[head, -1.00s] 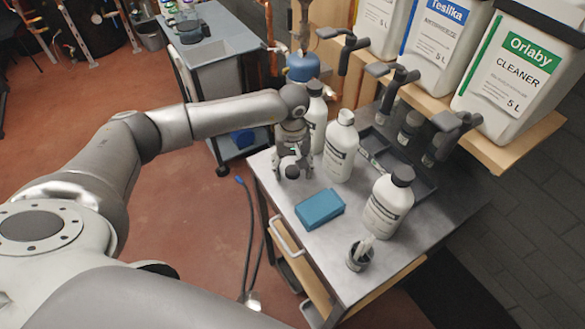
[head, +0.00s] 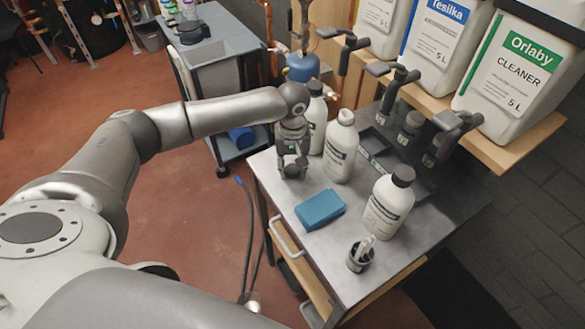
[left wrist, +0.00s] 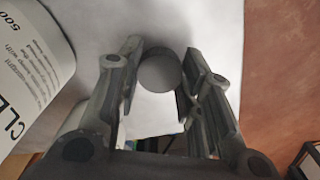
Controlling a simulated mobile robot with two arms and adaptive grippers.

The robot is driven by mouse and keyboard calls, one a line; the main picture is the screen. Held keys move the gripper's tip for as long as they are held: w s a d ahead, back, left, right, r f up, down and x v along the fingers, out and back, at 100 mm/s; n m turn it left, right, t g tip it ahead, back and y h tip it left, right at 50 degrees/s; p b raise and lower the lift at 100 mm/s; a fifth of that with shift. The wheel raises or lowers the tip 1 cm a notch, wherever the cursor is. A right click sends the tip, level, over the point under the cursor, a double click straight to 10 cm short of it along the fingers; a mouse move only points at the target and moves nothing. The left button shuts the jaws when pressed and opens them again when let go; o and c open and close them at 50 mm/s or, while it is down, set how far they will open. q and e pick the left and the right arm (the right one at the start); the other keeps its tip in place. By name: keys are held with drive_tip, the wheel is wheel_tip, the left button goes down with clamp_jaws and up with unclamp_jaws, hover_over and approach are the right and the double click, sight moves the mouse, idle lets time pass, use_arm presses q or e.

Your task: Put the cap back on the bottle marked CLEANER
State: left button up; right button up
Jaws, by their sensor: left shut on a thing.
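My left gripper (head: 293,170) is low over the left part of the metal tabletop and shut on a grey round cap (left wrist: 160,73), which shows between its fingers in the left wrist view. An open white bottle (head: 341,148) without a dark cap stands just right of the gripper in the head view; its small label is unreadable there. A labelled bottle (left wrist: 30,65) at the left edge of the left wrist view shows the letters "CLE"; I cannot tell which head-view bottle it is. My right gripper is not in view.
Two dark-capped white bottles stand on the table, one behind the gripper (head: 316,115) and one at right (head: 388,205). A blue block (head: 320,208) lies in front. Large canisters (head: 510,65) sit on a shelf.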

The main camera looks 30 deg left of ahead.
use_arm(q)
drive_tip(key=shift+r+b, duration=0.3)
drive_tip(key=shift+r, duration=0.1)
drive_tip(key=shift+r+b, duration=0.55)
drive_tip(key=shift+r, duration=0.05)
drive_tip(key=s+d+r+b, duration=0.3)
drive_tip(key=s+r+b, duration=0.1)
drive_tip(key=s+r, duration=0.6)
drive_tip(key=s, duration=0.3)
drive_tip(key=shift+s+d+r, duration=0.25)
drive_tip(key=shift+d, duration=0.15)
